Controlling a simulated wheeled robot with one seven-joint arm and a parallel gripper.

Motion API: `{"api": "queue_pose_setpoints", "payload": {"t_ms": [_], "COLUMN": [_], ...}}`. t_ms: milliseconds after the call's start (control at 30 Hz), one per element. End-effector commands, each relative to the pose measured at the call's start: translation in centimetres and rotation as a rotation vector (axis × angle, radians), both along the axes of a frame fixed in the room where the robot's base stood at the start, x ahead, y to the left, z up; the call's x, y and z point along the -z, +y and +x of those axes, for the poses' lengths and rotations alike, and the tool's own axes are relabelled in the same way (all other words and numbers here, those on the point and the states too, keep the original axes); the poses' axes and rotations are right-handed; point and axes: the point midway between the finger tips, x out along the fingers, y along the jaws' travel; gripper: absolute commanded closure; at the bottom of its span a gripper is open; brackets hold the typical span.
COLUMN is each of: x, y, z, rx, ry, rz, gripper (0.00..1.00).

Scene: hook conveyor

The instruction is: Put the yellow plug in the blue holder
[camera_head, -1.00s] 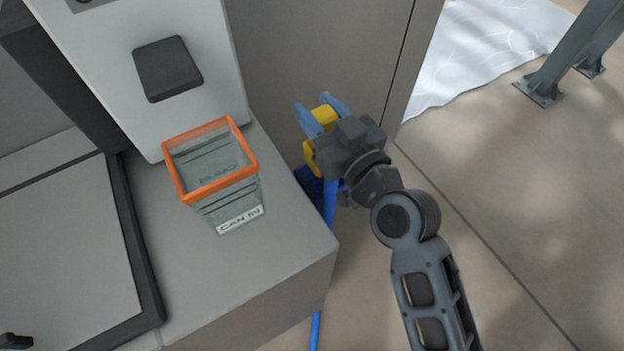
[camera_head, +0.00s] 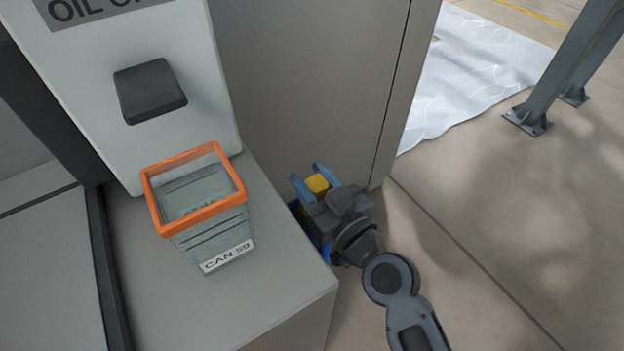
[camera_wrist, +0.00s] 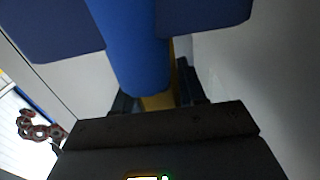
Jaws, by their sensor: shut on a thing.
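The yellow plug (camera_head: 317,184) is between the two light-blue fingers of my gripper (camera_head: 314,179), which is shut on it. Only a small part of the plug shows in the head view, and a little yellow shows in the wrist view (camera_wrist: 158,101). The blue holder (camera_head: 297,207) is partly hidden behind my gripper, beside the grey counter's right side. In the wrist view, dark blue parts that look like the holder (camera_wrist: 50,30) flank a thick blue cylinder (camera_wrist: 128,45). I cannot tell whether the plug touches the holder.
The grey counter (camera_head: 215,300) carries a clear can (camera_head: 205,230) with an orange rim, labelled CAN. A white machine (camera_head: 190,50) stands behind it, and a grey cabinet panel (camera_head: 310,80) is beyond my gripper. The floor (camera_head: 490,230) to the right is open up to a grey post (camera_head: 565,70).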

Motion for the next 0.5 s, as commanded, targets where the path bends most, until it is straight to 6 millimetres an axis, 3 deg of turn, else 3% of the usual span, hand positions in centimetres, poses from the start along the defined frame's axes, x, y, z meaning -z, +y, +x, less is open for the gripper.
{"api": "queue_pose_setpoints", "payload": {"t_ms": [133,167,400,500], "x": [0.32,0.24,0.22,0.22], "y": [-0.02,-0.02,-0.01,-0.01], "z": [0.03,0.01,0.01,0.01], "rx": [0.001,0.0,0.0,0.0], "ry": [-0.002,0.0,0.0,0.0], "rz": [0.001,0.0,0.0,0.0], "gripper": [1.0,0.57,0.34,0.34]}}
